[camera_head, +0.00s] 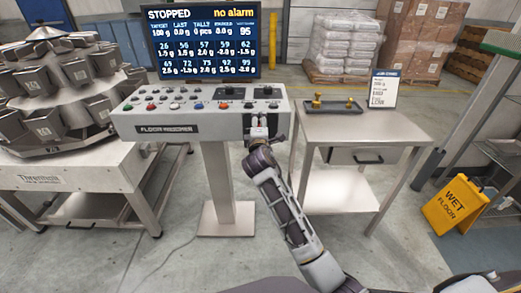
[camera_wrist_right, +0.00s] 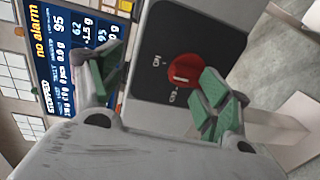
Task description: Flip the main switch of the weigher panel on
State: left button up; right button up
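The weigher panel (camera_head: 218,124) is a pale grey sloped console on a post, with several coloured buttons and dark plates on top. My right gripper (camera_head: 262,122) is at its right end and hides part of it. In the right wrist view, a red round switch (camera_wrist_right: 185,70) sits on a dark plate (camera_wrist_right: 205,38) with small white labels, too blurred to read surely. My right gripper (camera_wrist_right: 160,88) is open there, its green-padded fingers apart. The switch appears between them, closer to the right-hand finger; contact cannot be told. My left gripper is not in view.
A screen (camera_head: 203,42) behind the panel reads STOPPED and no alarm. A weigher machine (camera_head: 60,90) stands left. A side table (camera_head: 385,128) on the right holds a dark tray (camera_head: 345,108) and a sign (camera_head: 384,88). A yellow wet-floor sign (camera_head: 455,205) stands far right.

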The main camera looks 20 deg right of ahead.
jog(key=f+p+v, duration=0.1)
jog(key=p+v, duration=0.2)
jog(key=v, duration=1)
jog(key=shift+s+d+f, duration=0.15)
jog(key=shift+s+f, duration=0.15)
jog(key=shift+f, duration=0.15)
dwell(1.4)
dwell(0.4)
jog(key=shift+p, duration=0.35)
